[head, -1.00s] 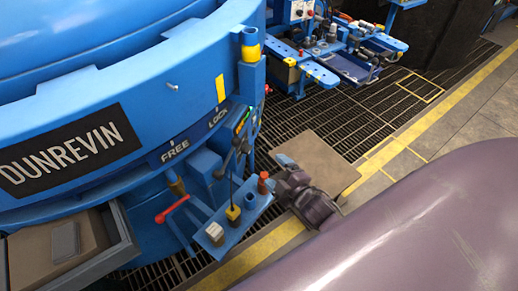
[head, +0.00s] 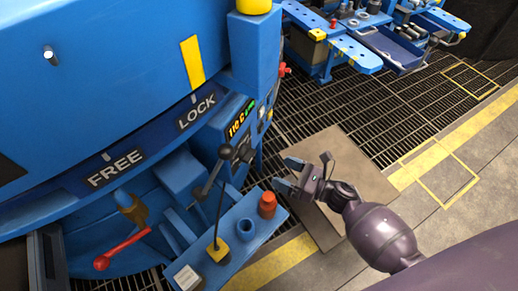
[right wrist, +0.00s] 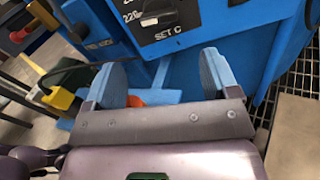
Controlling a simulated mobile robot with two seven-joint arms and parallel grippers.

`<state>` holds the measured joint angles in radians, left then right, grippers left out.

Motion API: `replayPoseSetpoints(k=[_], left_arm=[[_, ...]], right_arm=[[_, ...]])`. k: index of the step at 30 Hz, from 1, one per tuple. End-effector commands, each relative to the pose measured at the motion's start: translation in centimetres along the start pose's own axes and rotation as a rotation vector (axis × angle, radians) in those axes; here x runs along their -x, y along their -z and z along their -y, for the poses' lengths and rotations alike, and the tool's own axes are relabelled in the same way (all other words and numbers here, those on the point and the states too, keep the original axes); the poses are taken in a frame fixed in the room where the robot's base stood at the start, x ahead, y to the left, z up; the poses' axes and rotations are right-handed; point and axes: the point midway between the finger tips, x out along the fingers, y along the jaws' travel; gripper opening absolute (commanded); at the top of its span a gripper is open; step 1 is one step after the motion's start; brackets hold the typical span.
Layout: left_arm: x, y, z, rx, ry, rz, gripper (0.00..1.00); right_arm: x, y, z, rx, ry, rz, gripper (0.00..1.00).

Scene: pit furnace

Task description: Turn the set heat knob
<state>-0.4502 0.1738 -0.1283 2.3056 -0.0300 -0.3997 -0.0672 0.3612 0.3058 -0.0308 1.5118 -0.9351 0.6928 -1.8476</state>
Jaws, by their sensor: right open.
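The set heat knob is a dark knob (head: 243,152) on the blue control panel, below a small display with orange and green digits. In the right wrist view the dark dial (right wrist: 158,14) shows at the top edge above the label SET C, with part of it cut off. My right gripper (head: 287,174) is open and empty, to the right of the panel and apart from the knob. In the right wrist view its two blue fingers (right wrist: 162,84) point toward the panel below the dial. My left gripper is not in view.
A blue shelf (head: 205,272) with a black-knobbed lever, a yellow block and an orange cylinder (head: 267,205) juts out below the panel. A red-handled lever (head: 122,247) is at left. A blue workbench (head: 345,50) stands behind; the grating between is clear.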

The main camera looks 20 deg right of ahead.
Motion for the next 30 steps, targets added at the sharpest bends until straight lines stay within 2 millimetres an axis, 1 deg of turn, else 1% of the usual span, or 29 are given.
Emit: replayPoseSetpoints(k=[1, 5, 8, 15, 21, 25, 30], left_arm=[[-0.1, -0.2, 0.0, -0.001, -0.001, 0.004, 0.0], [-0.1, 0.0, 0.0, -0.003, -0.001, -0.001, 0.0], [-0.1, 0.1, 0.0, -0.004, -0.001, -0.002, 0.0], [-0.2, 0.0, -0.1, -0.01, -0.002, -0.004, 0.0], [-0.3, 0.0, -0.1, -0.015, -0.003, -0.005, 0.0], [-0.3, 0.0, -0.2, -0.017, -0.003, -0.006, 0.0], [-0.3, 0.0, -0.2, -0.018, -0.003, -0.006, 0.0]], right_arm=[[-0.1, 0.4, 0.0, 0.013, -0.008, -0.005, 0.81], [-1.0, 0.1, 0.0, 0.028, -0.014, -0.001, 0.81], [-2.2, 0.0, 0.0, 0.026, -0.013, 0.0, 0.81], [-6.3, 0.1, 0.0, 0.023, -0.012, -0.001, 0.81], [-9.2, 0.2, -0.1, 0.022, -0.011, -0.002, 0.81], [-10.3, 0.2, -0.1, 0.023, -0.01, -0.002, 0.81], [-10.9, 0.1, -0.1, 0.023, -0.01, -0.003, 0.81]])
